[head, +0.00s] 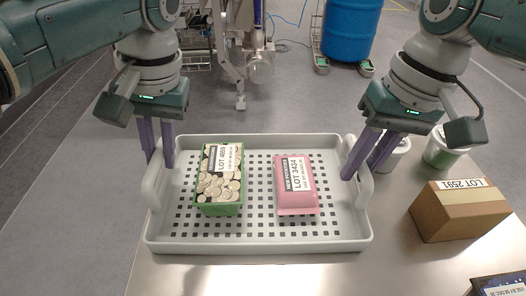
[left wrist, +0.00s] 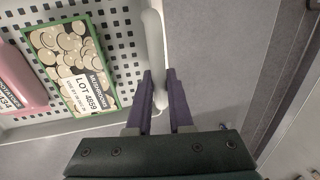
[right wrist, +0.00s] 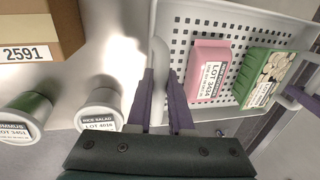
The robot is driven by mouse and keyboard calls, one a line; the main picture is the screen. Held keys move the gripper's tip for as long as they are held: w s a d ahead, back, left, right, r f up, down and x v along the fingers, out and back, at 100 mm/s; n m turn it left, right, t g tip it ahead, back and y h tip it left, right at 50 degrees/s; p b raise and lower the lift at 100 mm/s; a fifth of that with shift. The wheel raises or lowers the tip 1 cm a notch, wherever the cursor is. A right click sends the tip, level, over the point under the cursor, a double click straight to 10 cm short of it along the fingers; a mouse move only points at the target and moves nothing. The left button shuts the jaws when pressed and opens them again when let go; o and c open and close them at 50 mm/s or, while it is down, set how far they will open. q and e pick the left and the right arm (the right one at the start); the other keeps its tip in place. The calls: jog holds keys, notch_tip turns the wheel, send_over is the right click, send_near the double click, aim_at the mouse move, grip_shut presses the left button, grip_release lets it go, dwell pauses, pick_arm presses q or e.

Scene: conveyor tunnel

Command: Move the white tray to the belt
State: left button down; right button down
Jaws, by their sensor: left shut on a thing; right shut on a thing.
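The white tray (head: 258,245) has a perforated floor and a raised handle at each end. It holds a green mushroom pack (head: 220,180) on the left and a pink pack (head: 295,185) on the right, both labelled. My left gripper (head: 159,164) is shut on the tray's left handle; in the left wrist view its purple fingers (left wrist: 160,92) straddle the handle. My right gripper (head: 361,174) is shut on the right handle, which also shows between the fingers in the right wrist view (right wrist: 163,90). I cannot tell whether the tray touches the table. No belt is recognisable.
A cardboard box (head: 455,222) stands on the metal table (head: 400,270) right of the tray. Two tubs, one white (head: 398,150) and one green (head: 440,152), stand behind it. A dark package (head: 500,284) lies at the front right corner. A blue barrel (head: 350,28) stands on the floor beyond.

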pick_arm(q)
jog(key=shift+r, duration=0.15)
pick_arm(e)
jog(key=shift+r, duration=0.15)
